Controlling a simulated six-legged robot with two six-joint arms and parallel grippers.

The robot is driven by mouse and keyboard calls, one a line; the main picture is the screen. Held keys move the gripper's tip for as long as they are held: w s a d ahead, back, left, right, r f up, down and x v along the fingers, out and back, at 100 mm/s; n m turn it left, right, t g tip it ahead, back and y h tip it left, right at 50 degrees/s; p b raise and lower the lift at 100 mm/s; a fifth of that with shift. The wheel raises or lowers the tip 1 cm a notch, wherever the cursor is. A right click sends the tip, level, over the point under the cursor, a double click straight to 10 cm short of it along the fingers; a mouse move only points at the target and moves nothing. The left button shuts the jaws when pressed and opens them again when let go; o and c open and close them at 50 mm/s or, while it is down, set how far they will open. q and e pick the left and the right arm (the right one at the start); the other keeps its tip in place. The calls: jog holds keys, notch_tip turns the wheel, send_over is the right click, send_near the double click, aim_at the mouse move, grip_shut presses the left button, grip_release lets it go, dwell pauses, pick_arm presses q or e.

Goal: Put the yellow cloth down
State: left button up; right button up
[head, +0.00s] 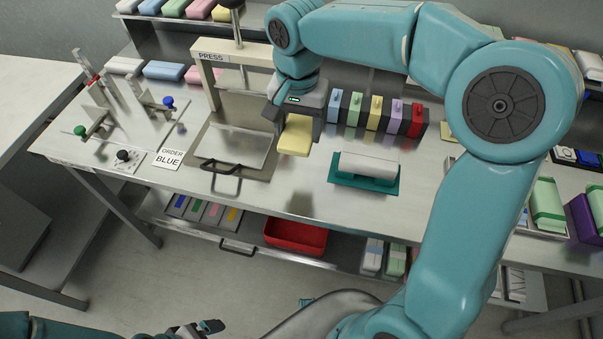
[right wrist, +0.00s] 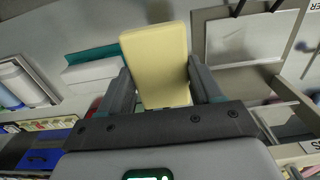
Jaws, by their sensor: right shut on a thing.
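The yellow cloth (head: 294,136) is a pale yellow folded block. My right gripper (head: 298,118) is shut on it and holds it above the steel table (head: 300,186), between the press and a teal holder. In the right wrist view the cloth (right wrist: 155,55) sits between the two fingers (right wrist: 162,88) and sticks out past their tips. The cloth's far side is hidden. My left gripper (head: 205,328) shows at the bottom left edge, low and far from the table; its jaws are too small and cut off to read.
The press (head: 212,58) with its plate and black handle (head: 221,178) stands left of the cloth. The teal holder (head: 364,182) with a white block is to the right. Several coloured blocks (head: 374,112) stand behind. A red bin (head: 295,236) is on the lower shelf. The table front is partly clear.

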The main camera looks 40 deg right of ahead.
aim_at(299, 178)
notch_tip(299, 178, down, 14)
jog(key=shift+f+b, duration=0.25)
jog(key=shift+b, duration=0.3)
jog(key=shift+r, duration=0.1)
jog(key=shift+s, duration=0.1)
jog(key=shift+f, duration=0.3)
jog(key=o, duration=1)
jog(key=shift+r, duration=0.1)
